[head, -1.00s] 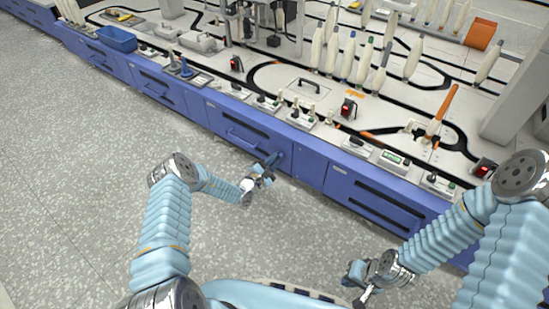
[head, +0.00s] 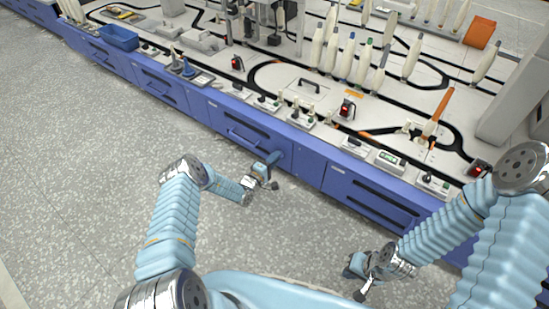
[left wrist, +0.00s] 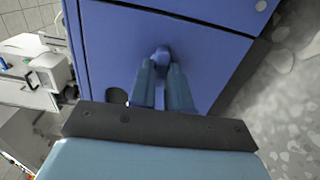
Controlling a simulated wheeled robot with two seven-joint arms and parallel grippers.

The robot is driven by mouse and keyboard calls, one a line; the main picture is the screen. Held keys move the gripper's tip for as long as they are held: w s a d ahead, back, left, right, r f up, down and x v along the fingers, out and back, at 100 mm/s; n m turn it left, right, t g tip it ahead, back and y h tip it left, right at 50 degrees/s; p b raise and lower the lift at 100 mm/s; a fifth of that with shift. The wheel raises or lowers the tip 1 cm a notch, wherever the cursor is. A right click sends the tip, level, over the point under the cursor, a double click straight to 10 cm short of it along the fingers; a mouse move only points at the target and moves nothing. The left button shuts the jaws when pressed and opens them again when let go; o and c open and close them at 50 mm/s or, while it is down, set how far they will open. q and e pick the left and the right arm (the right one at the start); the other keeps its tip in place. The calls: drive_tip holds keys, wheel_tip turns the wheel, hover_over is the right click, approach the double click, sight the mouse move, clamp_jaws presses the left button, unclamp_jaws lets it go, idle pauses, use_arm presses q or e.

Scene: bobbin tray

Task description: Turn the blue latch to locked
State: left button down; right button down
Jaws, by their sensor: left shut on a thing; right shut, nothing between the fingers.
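The blue latch (left wrist: 161,53) is a small knob on the blue cabinet front, seen between the fingertips in the left wrist view. My left gripper (left wrist: 162,68) is shut on it, with a finger on either side. In the head view my left gripper (head: 271,164) is at the lower front of the cabinet; the latch there is mostly hidden by it. Whether the latch stands at locked cannot be read. My right gripper (head: 356,279) is shut and empty, low over the floor, away from the cabinet.
The blue cabinet front (head: 305,165) has drawers with dark slots and a bar handle (head: 243,141) left of my left gripper. Above it is a worktop with bobbins (head: 347,57), switches and a blue bin (head: 118,38). The speckled floor (head: 90,180) is clear.

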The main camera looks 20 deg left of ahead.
use_arm(q)
drive_tip(key=shift+m, duration=0.3)
drive_tip(key=c, duration=1.1)
unclamp_jaws()
drive_tip(key=p+v, duration=0.2)
drive_tip(key=v, duration=1.1)
drive_tip(key=shift+s+a, duration=0.1)
drive_tip(key=shift+s, duration=0.3)
